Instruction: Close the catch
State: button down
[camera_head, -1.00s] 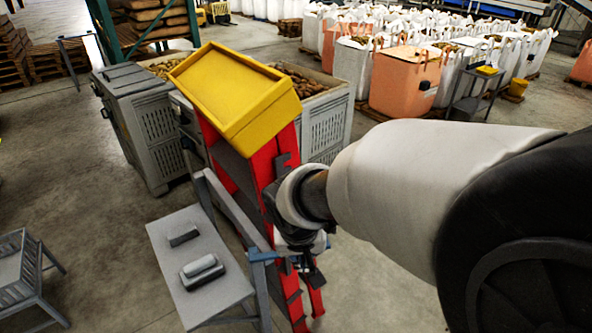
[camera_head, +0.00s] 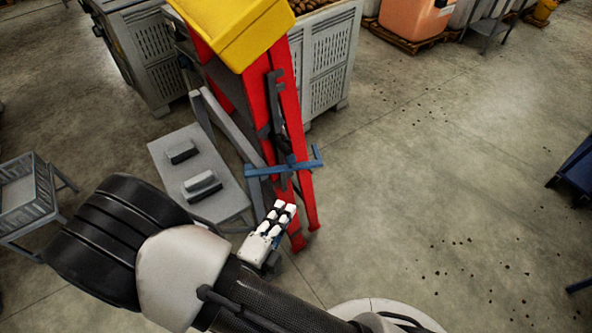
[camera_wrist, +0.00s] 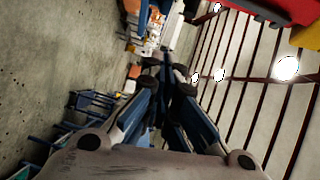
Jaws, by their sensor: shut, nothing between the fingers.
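The red stand (camera_head: 290,125) carries a yellow box (camera_head: 235,32). Dark grey hardware (camera_head: 275,97) runs down its right red upright, and a blue bar (camera_head: 285,167) crosses it lower down. I cannot tell which piece is the catch or how far it is closed. My gripper (camera_head: 284,209) appears in the head view below the blue bar, beside the stand's legs, apart from the hardware. In the wrist view its blue fingers (camera_wrist: 168,82) converge, shut and empty. The red part of the stand (camera_wrist: 270,10) shows at the wrist view's upper right edge.
A small grey table (camera_head: 215,205) with two grey blocks stands left of the legs. Grey slatted crates (camera_head: 325,75) stand behind. A blue cart (camera_head: 575,170) is at the right edge. The concrete floor right of the stand is open.

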jog(key=w+a+b+x, duration=0.1)
jog(key=a+b+x, duration=0.1)
jog(key=x, duration=1)
jog(key=shift+w+b, duration=0.4)
jog(key=shift+a+f, duration=0.15)
